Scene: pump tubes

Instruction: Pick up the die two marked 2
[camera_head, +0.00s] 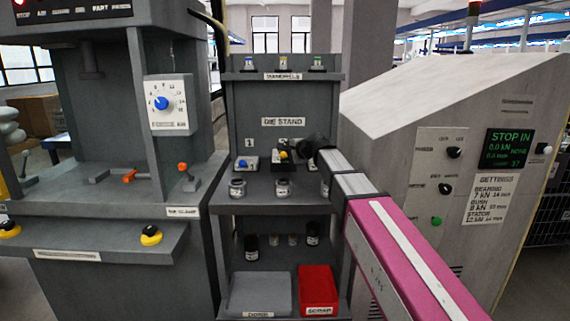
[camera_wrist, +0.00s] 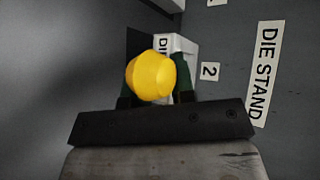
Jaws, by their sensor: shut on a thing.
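The die two has a yellow knob (camera_wrist: 151,76) on a pale block (camera_wrist: 176,44) with partly hidden lettering. In the wrist view my gripper (camera_wrist: 155,85) is shut on it, with dark fingers on both sides of the knob. A "2" label (camera_wrist: 209,71) is on the stand panel beside it. In the head view the die's yellow part (camera_head: 283,155) shows on the die stand shelf, and my arm covers much of that area. I cannot tell whether the die still touches the shelf.
A die with a blue knob (camera_head: 243,163) sits to the left under label 1. Small metal cups (camera_head: 237,188) stand on the shelf edge in front. A red scrap bin (camera_head: 317,287) is at the bottom. The stand's back panel (camera_head: 282,105) rises close behind.

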